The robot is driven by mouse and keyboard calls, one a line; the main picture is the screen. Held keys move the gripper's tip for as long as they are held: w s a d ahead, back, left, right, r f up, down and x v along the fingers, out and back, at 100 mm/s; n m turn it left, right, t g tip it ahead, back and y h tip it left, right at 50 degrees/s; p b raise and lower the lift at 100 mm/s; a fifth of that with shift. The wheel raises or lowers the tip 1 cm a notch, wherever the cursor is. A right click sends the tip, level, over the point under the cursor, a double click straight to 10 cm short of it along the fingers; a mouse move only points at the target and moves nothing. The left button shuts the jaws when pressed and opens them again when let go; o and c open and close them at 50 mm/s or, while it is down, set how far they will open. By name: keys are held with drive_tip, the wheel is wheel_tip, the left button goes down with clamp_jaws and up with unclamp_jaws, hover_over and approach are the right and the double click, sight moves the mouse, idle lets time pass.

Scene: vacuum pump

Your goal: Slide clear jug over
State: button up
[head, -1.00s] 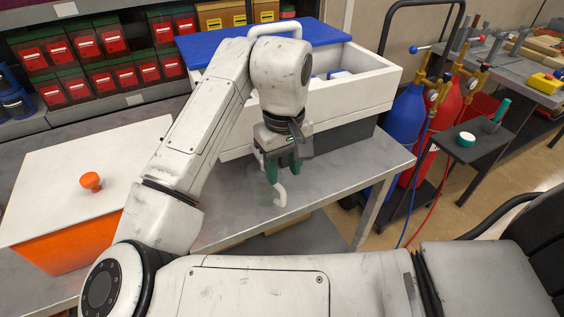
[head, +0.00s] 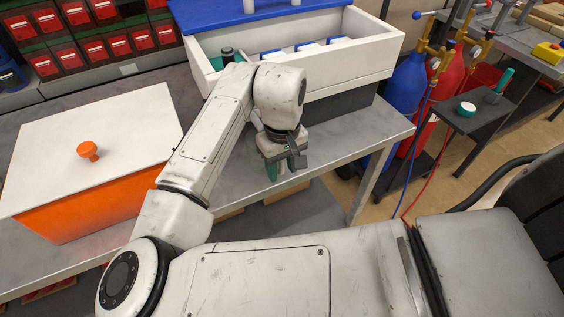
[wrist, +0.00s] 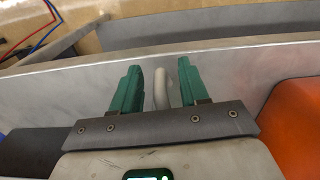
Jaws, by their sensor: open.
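In the wrist view a pale curved handle (wrist: 160,92), seemingly the clear jug's, stands between the two green fingers of my gripper (wrist: 160,78). The fingers are open, one on each side of the handle; I cannot tell whether either touches it. The jug's clear body does not show distinctly. In the head view my gripper (head: 285,168) points down over the front part of the grey bench (head: 235,195), and hides the jug.
An orange box with a white lid (head: 45,165) stands to the left on the bench. A white bin (head: 350,68) with a blue lid (head: 215,12) stands behind my gripper. Blue (head: 405,95) and red gas cylinders stand right of the bench. The bench's front edge is close.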

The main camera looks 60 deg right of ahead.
clamp_jaws()
idle(0.3)
unclamp_jaws()
wheel_tip(320, 180, up, 11)
drive_tip(key=shift+f, duration=0.1)
idle(0.6)
